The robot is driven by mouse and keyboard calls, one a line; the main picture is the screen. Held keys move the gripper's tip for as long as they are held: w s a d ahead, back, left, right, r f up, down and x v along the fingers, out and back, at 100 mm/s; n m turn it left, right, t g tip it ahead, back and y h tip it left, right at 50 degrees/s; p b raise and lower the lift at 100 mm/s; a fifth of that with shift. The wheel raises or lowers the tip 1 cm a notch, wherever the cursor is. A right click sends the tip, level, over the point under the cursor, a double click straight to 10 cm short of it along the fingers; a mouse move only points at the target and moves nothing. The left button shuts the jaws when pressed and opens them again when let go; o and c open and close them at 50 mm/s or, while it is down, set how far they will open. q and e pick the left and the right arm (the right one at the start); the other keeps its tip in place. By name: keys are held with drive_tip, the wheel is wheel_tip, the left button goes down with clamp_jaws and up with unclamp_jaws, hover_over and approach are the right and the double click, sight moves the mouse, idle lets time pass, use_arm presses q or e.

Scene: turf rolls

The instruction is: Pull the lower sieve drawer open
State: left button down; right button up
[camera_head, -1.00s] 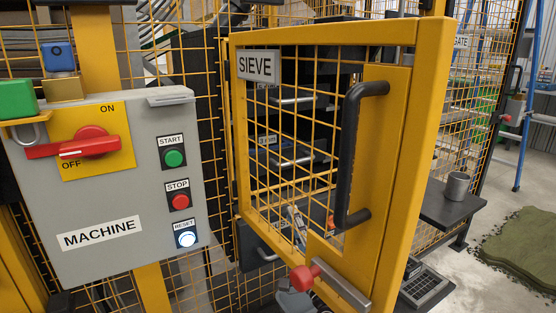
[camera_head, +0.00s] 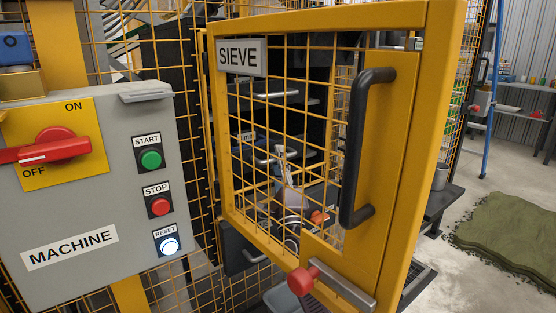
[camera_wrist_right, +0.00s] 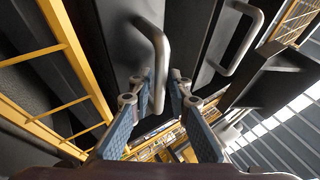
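Behind the mesh of the open yellow SIEVE door (camera_head: 405,150) are two dark drawer fronts with grey bar handles. The upper handle (camera_head: 275,94) is clear of my gripper. The lower drawer handle (camera_head: 264,161) has my right gripper (camera_head: 279,154) at its right part, seen partly through the mesh. In the right wrist view, the fingers of my right gripper (camera_wrist_right: 160,80) are apart, with a bar handle (camera_wrist_right: 160,50) between them. A gap shows on the right side; contact on the left is unclear. A second handle (camera_wrist_right: 240,40) is to the right. My left gripper is out of view.
The machine box (camera_head: 90,200) with its red switch and buttons stands at the left. The door with its black handle (camera_head: 358,150) stands in front of my right arm. Another black box with a handle (camera_head: 243,250) is low left. A turf piece (camera_head: 510,235) lies right.

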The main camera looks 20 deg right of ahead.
drive_tip(key=shift+c, duration=0.4)
clamp_jaws()
drive_tip(key=shift+f, duration=0.1)
